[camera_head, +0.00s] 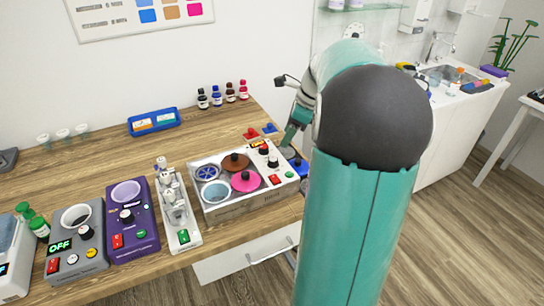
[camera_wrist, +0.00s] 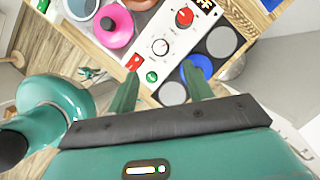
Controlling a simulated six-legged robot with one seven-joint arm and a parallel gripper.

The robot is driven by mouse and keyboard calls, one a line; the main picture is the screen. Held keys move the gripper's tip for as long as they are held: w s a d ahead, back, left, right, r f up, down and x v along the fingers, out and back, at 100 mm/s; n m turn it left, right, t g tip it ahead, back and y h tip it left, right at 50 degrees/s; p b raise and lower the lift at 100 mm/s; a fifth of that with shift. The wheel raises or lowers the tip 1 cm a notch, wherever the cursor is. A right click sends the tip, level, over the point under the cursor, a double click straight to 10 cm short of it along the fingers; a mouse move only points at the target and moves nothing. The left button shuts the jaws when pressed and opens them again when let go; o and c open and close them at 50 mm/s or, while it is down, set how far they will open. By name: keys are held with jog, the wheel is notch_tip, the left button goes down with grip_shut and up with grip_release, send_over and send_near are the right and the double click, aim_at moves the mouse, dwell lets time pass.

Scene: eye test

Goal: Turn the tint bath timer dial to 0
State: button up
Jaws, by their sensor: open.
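A red switch (camera_wrist: 134,62) and a green button (camera_wrist: 151,77) sit below. Which knob is the timer is not readable, nor is the setting. My gripper (camera_wrist: 160,68) is open and empty, its fingers apart below the white dial in the picture. My arm partly hides the area in the head view.
Small bottles (camera_head: 223,95) and a blue tray (camera_head: 153,122) are behind. Blue and grey round pads (camera_wrist: 222,41) lie beside the panel.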

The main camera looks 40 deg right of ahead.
aim_at(273, 159)
jog(key=x, duration=1)
jog(key=shift+f, duration=0.1)
jog(key=c, duration=1)
